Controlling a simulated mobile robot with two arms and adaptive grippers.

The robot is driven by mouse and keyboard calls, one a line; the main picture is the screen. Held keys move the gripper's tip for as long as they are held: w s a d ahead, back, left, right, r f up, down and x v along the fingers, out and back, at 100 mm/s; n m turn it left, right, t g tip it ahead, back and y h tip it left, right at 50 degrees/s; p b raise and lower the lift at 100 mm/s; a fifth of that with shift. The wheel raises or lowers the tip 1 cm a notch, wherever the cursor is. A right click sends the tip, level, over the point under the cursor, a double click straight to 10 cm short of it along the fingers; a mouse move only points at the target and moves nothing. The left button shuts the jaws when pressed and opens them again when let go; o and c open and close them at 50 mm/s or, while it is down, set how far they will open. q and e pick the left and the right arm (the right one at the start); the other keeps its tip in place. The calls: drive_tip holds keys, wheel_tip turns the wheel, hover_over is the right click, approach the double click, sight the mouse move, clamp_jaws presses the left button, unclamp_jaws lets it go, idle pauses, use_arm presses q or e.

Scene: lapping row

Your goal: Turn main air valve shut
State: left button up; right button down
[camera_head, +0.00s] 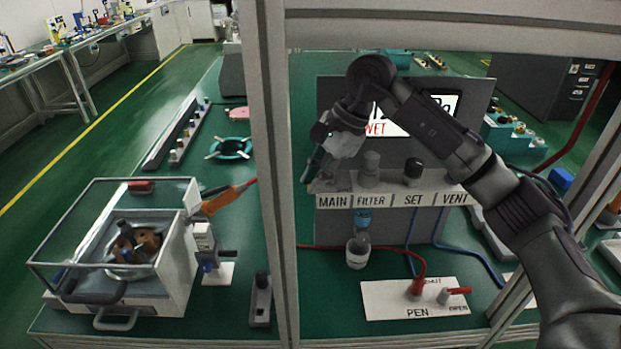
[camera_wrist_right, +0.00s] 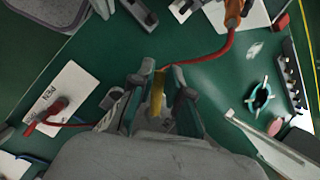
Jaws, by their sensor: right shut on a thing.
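The main air valve stands above the "MAIN" label (camera_head: 332,201) at the left end of the grey air panel; my gripper largely hides it in the head view. My right gripper (camera_head: 312,168) reaches in from the right over the panel and points down at this valve. In the right wrist view, my right gripper (camera_wrist_right: 157,82) is shut on a yellow valve handle (camera_wrist_right: 157,93), which lies between the two fingers. The handle's exact angle is hard to tell. My left gripper is not in view.
A filter knob (camera_head: 371,163) and a black set knob (camera_head: 413,171) stand right of the main valve. Grey frame posts (camera_head: 272,150) stand in front of the bench. A clear-walled box (camera_head: 120,240) sits at left. A white "PEN" plate (camera_head: 420,298) lies below the panel.

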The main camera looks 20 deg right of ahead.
drive_tip(key=shift+s+d+n+g+b, duration=0.15)
drive_tip(key=shift+s+d+n+g, duration=0.1)
drive_tip(key=shift+n, duration=0.4)
drive_tip(key=shift+s+d+n+g+b, duration=0.2)
drive_tip(key=shift+n+g, duration=0.1)
drive_tip(key=shift+n, duration=0.4)
drive_tip(key=shift+s+d+n+g+b, duration=0.15)
drive_tip(key=shift+s+n+g, duration=0.1)
drive_tip(key=shift+n, duration=0.4)
drive_tip(key=c, duration=1.1)
unclamp_jaws()
drive_tip(key=shift+d, duration=0.1)
